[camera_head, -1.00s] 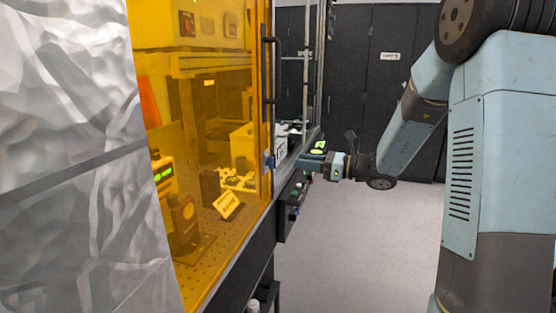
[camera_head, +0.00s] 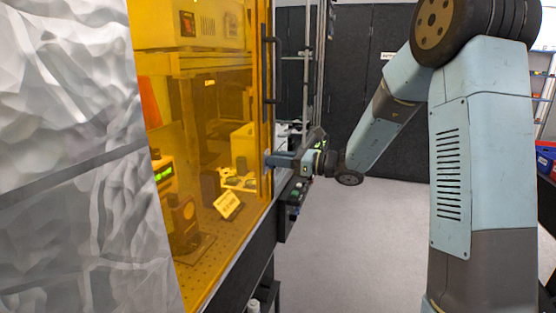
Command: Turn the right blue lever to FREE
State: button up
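My gripper (camera_head: 280,160) is at the front edge of the amber enclosure, pointing left, with its fingertips at the place where a small blue part showed earlier. That blue part, probably a blue lever, is now mostly or fully hidden by the fingers. I cannot tell whether the fingers touch it or how far apart they are. No FREE marking can be read, and the lever's angle cannot be seen.
The amber panel (camera_head: 200,110) has a black vertical handle (camera_head: 268,70) above my gripper. A small black control box (camera_head: 291,212) hangs below the wrist. A crumpled silver sheet (camera_head: 70,160) fills the left. Grey floor (camera_head: 350,240) is clear at right.

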grip_shut()
jog(key=shift+r, duration=0.1)
jog(key=shift+m, duration=0.3)
jog(key=shift+w+d+f+m, duration=0.15)
jog(key=shift+w+f+m, duration=0.15)
jog(key=shift+m, duration=2.5)
jog(key=shift+w+d+f+m, duration=0.2)
jog(key=shift+w+f+m, duration=0.1)
jog(key=shift+m, duration=2.5)
jog(key=shift+w+d+f+m, duration=0.15)
jog(key=shift+w+f+m, duration=0.15)
jog(key=shift+m, duration=2.5)
jog(key=shift+f, duration=0.1)
